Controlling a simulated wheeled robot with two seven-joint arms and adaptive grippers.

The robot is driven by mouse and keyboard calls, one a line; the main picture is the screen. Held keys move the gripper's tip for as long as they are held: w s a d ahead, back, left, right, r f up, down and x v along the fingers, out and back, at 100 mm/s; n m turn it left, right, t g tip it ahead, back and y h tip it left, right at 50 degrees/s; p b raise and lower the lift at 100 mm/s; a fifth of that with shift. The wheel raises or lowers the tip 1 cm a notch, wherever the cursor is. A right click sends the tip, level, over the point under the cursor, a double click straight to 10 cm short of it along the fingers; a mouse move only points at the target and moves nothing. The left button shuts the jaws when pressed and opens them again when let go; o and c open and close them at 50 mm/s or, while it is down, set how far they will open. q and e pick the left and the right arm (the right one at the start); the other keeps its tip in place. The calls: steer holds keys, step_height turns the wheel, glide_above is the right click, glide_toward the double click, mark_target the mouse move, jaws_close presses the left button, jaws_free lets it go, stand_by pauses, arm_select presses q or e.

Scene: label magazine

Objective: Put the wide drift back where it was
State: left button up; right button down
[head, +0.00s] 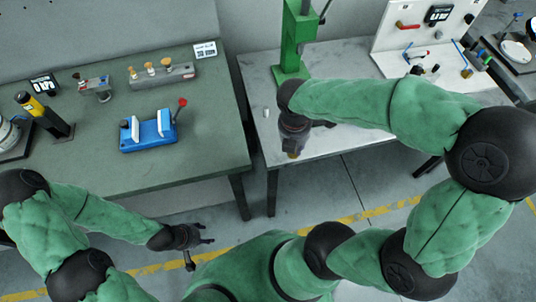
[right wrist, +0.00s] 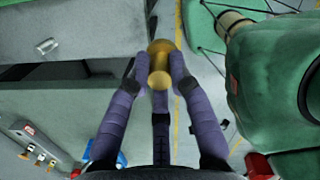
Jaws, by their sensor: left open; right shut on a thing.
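My right gripper (head: 292,152) is shut on a brass-coloured piece (right wrist: 159,62), seen between its purple-grey fingers in the right wrist view. It has a wide round head and a smaller rounded end; I take it for the wide drift. The gripper hangs at the front edge of the right bench, and only a little brass shows below it in the head view. A grey block (head: 178,75) with several brass- or wood-topped pieces stands on the left bench; whether it has an empty hole is unclear. My left gripper (head: 208,234) is open and empty, low in front of the left bench.
The left bench (head: 205,130) also holds a blue vise (head: 148,137) with a red-knobbed lever, a yellow-black tool on a stand (head: 42,114) and a small clamp-like fixture (head: 96,87). The right bench (head: 258,88) carries a green press (head: 298,45) and a small white cylinder (head: 266,113). A gap separates the benches.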

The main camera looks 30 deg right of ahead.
steer(key=shift+w+f, duration=0.3)
steer(key=w+f+b, duration=0.1)
steer(key=w+f, duration=0.2)
steer(key=w, duration=0.1)
steer(key=w+f+b, duration=0.1)
steer(key=w+f, duration=0.2)
steer(key=w, duration=0.1)
steer(key=w+d+f+b, duration=0.1)
steer(key=w+f+b, duration=0.1)
steer(key=w, duration=0.2)
steer(key=shift+w+f, duration=0.35)
steer(key=shift+f, duration=0.05)
steer(key=shift+w+f, duration=0.2)
steer(key=shift+f, duration=0.1)
step_height(320, 180, down, 3)
steer(key=shift+w+d+f+b, duration=0.1)
steer(key=shift+w+f+b, duration=0.05)
steer(key=shift+b, duration=0.75)
